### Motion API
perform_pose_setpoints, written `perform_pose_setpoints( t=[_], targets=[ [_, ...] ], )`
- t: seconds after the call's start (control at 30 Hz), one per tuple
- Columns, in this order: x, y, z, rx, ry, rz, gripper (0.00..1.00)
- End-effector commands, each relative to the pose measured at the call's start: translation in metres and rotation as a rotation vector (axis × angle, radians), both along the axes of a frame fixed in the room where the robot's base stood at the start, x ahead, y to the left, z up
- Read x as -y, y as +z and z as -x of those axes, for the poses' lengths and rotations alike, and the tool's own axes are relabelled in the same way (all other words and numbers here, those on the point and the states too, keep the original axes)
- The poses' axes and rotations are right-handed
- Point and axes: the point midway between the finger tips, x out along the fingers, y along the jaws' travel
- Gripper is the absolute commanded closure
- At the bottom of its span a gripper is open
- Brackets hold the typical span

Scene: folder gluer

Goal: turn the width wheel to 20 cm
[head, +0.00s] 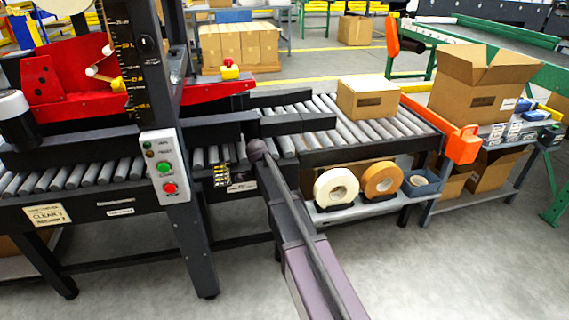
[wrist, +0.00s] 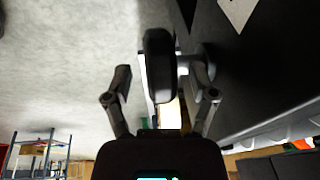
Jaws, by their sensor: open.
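In the wrist view, a dark, rounded wheel-like thing (wrist: 158,65), likely the width wheel, is seen nearly edge-on. My gripper (wrist: 160,78) is open, with one finger on each side of it. A gap shows on the left; on the right the finger is close, and I cannot tell whether it touches. In the head view my arm reaches to the machine's front rail and hides the wheel. A small yellow-marked scale (head: 221,176) is on the rail just left of my arm; its reading is too small to tell.
A control box (head: 163,166) with green and red buttons is on the post left of my arm. Tape rolls (head: 336,187) sit on a shelf to the right. A carton (head: 367,98) lies on the rollers. The floor in front is clear.

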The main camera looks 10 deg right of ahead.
Motion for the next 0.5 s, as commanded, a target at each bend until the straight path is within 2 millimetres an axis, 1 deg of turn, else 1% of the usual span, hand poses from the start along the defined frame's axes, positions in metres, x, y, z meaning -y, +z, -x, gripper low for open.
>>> perform_pose_setpoints(
  t=[0.4,0.5],
  targets=[
    [0.006,0.002,0.0,0.001,-0.002,-0.223,0.27],
    [0.005,0.014,0.001,0.001,0.0,-0.226,0.27]
  ],
)
